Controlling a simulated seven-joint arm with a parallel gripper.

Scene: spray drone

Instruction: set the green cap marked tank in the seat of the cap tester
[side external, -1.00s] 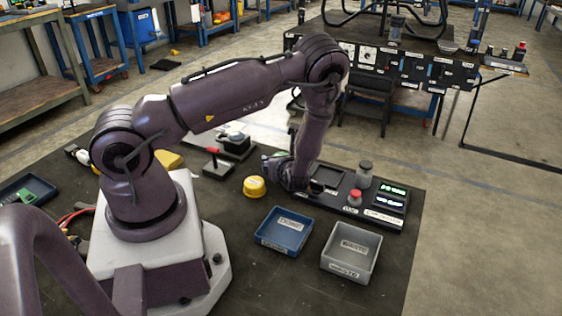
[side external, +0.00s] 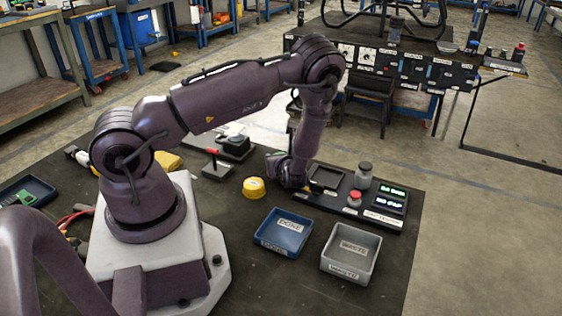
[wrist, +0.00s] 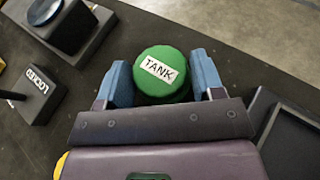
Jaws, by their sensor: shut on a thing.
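The green cap (wrist: 163,74) has a white label reading TANK and sits between the two blue fingers of my gripper (wrist: 161,80) in the wrist view. The gripper is shut on its sides. In the side view my gripper (side external: 278,162) is low at the left end of the cap tester (side external: 310,200), and my arm mostly hides the cap. The tester is a black panel with a square dark recess (side external: 326,178), a red button (side external: 354,198) and a lit display (side external: 391,198). I cannot tell the cap's exact height above the surface.
A yellow cap (side external: 254,188) stands left of the tester. A blue tray (side external: 270,246) and a grey tray (side external: 334,268) lie in front. A grey-topped jar (side external: 364,176) stands at the tester's back.

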